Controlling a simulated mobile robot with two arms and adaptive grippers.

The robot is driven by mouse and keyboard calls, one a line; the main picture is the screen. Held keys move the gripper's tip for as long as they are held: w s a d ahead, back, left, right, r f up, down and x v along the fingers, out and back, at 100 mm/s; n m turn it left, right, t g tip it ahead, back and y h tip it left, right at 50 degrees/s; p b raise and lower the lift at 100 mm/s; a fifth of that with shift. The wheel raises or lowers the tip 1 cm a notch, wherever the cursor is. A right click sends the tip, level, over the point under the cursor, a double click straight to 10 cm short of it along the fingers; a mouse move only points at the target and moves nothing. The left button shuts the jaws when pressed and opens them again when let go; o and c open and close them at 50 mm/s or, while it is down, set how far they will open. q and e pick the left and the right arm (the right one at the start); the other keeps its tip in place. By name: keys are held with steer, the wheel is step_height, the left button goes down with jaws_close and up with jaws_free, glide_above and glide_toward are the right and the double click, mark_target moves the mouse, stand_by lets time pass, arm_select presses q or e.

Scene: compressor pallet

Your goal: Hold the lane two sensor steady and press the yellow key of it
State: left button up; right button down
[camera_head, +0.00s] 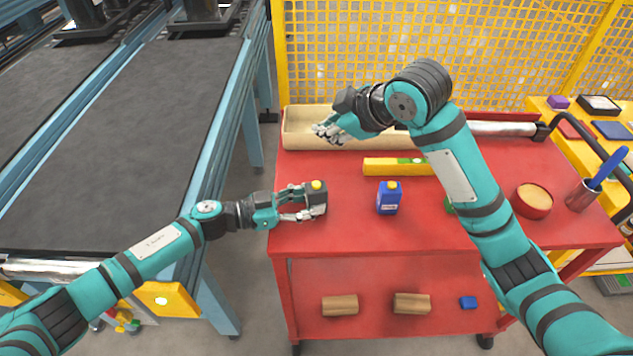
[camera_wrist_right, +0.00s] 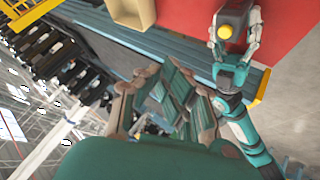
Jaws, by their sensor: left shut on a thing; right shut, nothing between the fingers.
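The lane two sensor, a small dark grey block (camera_head: 319,203), is at the left edge of the red cart top. Its yellow key (camera_head: 316,185) faces up and is uncovered. My left gripper (camera_head: 303,203) is shut on the sensor from the left; whether the sensor touches the cart cannot be told. My right gripper (camera_head: 327,132) is shut and empty, above and behind the sensor, near the beige tray. In the right wrist view, the sensor (camera_wrist_right: 236,14) with its yellow key (camera_wrist_right: 225,31) shows at upper right, apart from my right fingers (camera_wrist_right: 165,95).
A conveyor (camera_head: 120,130) runs at left. A yellow mesh fence (camera_head: 380,40) stands behind.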

mark_target(314, 185)
steer(key=s+a+n, duration=0.2)
steer(key=a, duration=0.1)
steer(key=shift+s+r, duration=0.2)
steer(key=shift+s, duration=0.05)
steer(key=shift+d, duration=0.1)
steer(key=shift+f, duration=4.4)
steer(key=shift+f, duration=0.45)
steer(key=shift+f, duration=0.45)
steer(key=shift+r, duration=0.9)
